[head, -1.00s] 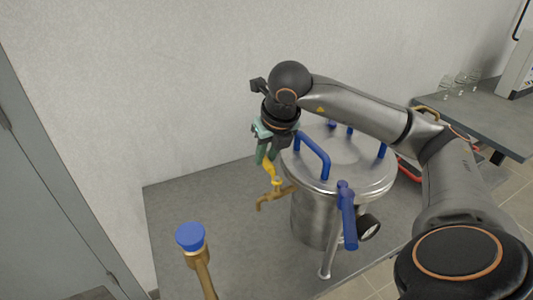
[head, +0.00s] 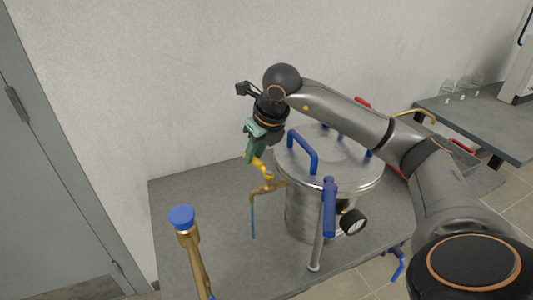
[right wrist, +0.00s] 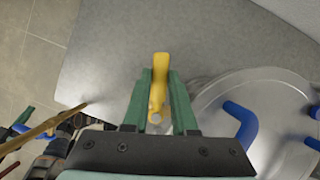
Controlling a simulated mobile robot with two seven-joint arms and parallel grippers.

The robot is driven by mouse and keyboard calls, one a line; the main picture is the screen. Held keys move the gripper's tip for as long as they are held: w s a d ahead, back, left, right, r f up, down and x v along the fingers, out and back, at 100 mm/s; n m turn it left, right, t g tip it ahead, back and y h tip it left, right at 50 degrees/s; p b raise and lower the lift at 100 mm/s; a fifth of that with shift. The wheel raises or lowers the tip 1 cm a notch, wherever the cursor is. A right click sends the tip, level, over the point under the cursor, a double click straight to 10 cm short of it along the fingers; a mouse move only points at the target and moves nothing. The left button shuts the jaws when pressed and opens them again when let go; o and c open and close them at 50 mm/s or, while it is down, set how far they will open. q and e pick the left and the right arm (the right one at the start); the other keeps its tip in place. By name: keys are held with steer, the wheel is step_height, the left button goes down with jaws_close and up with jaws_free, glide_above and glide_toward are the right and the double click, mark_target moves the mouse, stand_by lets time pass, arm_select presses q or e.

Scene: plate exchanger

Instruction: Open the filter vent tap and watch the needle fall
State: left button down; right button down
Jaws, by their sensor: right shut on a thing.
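The steel filter vessel (head: 305,210) stands on the grey table, with blue handles on its lid. A brass vent tap (head: 267,188) sticks out from its left side, with a yellow lever (head: 261,167). My right gripper (head: 251,156) has its green fingers shut on the lever. In the right wrist view the yellow lever (right wrist: 158,85) sits between both fingers. A thin blue stream (head: 253,220) runs down from the tap's spout. The round pressure gauge (head: 353,221) is on the vessel's right; its needle is too small to read. My left gripper is not in view.
A brass pipe with a blue cap (head: 182,218) rises in the left foreground. A blue lever (head: 329,207) stands at the vessel's front. A side bench (head: 480,125) with glassware is at the right. The grey table (head: 190,195) is clear left of the vessel.

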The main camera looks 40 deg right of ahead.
steer(key=shift+a+n, duration=0.3)
steer(key=shift+n, duration=0.2)
steer(key=shift+a+n+y, duration=0.15)
steer(key=shift+n+y, duration=0.25)
steer(key=shift+n, duration=0.1)
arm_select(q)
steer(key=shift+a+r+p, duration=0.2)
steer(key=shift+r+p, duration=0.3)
arm_select(e)
steer(key=shift+s+a+n+g+y, duration=0.6)
steer(key=shift+a+n, duration=0.1)
steer(key=shift+n, duration=1.35)
steer(key=shift+s+a+n+g+y, duration=0.45)
steer(key=shift+s+a+n+y, duration=0.15)
steer(key=shift+n, duration=1.5)
steer(key=shift+s+a+n+g+y, duration=0.55)
steer(key=shift+a+n, duration=0.2)
steer(key=shift+n, duration=1.3)
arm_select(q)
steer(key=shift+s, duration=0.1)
arm_select(e)
steer(key=c, duration=1)
jaws_free()
